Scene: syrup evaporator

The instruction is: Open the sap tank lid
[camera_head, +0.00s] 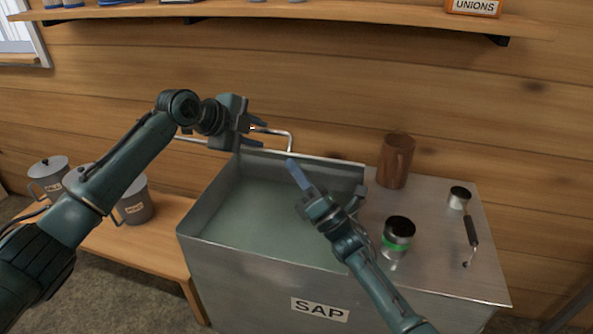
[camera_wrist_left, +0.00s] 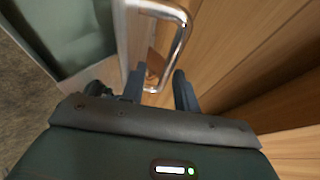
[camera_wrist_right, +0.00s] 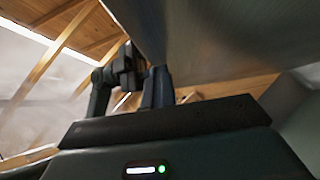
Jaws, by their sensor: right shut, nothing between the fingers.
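The sap tank (camera_head: 250,275) is a grey metal box with a SAP label, and pale liquid shows inside its left part. The lid (camera_head: 335,173) appears raised at the tank's back edge, seen nearly edge-on. A bent silver handle (camera_head: 290,142) shows behind it, close to the wall; it also shows in the left wrist view (camera_wrist_left: 181,45). My left gripper (camera_head: 262,132) is open and empty beside the handle, its fingers apart. My right gripper (camera_head: 291,164) is shut and empty above the tank opening. A grey panel (camera_wrist_right: 215,35), likely the lid, fills the upper right wrist view.
Lidded metal pails (camera_head: 133,203) stand on a wooden bench (camera_head: 150,245) at left. A shelf (camera_head: 330,14) runs above.

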